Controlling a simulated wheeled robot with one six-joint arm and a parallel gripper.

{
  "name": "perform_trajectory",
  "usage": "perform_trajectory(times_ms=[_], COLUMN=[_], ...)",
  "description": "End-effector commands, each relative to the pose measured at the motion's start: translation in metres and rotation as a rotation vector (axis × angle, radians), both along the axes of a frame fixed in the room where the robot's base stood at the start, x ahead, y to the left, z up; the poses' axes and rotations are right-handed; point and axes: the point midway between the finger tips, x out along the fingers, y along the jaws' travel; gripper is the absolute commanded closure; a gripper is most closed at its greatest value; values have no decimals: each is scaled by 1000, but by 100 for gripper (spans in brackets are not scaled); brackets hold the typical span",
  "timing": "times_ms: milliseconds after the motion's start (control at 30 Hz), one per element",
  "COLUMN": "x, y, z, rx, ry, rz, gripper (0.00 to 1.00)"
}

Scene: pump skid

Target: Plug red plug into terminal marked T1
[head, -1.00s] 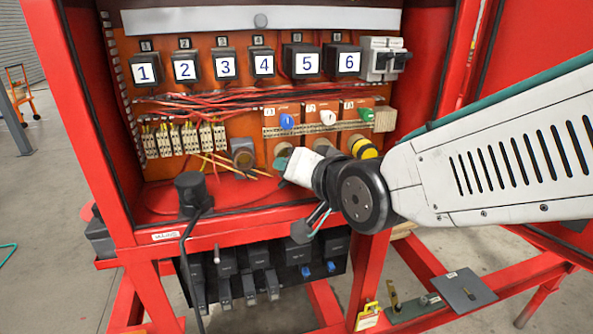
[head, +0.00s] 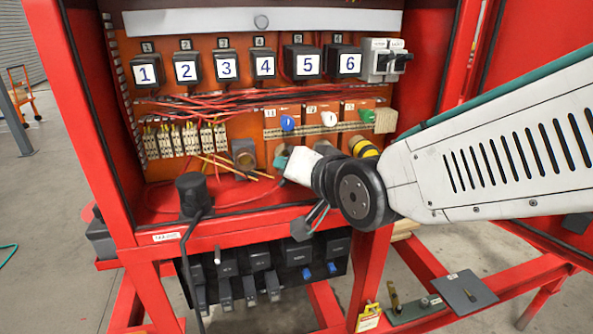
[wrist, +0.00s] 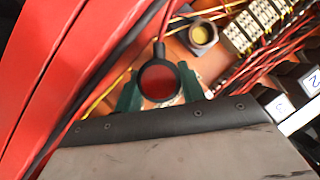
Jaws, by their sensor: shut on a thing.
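A red round plug (wrist: 158,82) with a dark rim and a cable end at its top sits between the green fingers of my gripper (wrist: 158,92) in the wrist view, shut on it. In the head view my gripper (head: 281,163) is mostly hidden behind my white wrist; only a teal edge shows, low in front of the left of the terminal row. The left orange terminal block (head: 283,117) has a blue knob and a small label that looks like T1 but is too small to be sure. A round socket below it is partly hidden by my gripper.
The middle block (head: 322,117) has a white knob, the right block (head: 359,114) a green one. A yellow-and-black ringed fitting (head: 363,146) is right of my wrist. A grey square socket (head: 243,154) is left. Red wires, a black plug (head: 193,191) and the red frame crowd around.

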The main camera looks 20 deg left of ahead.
Motion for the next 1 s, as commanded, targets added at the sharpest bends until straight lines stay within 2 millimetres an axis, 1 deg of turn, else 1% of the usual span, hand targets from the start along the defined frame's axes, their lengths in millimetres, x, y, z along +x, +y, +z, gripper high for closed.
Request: perform_trajectory(times_ms=[1000], x=[18], y=[11], z=[0], rx=[-1], ry=[0], rz=[-1], gripper=[82])
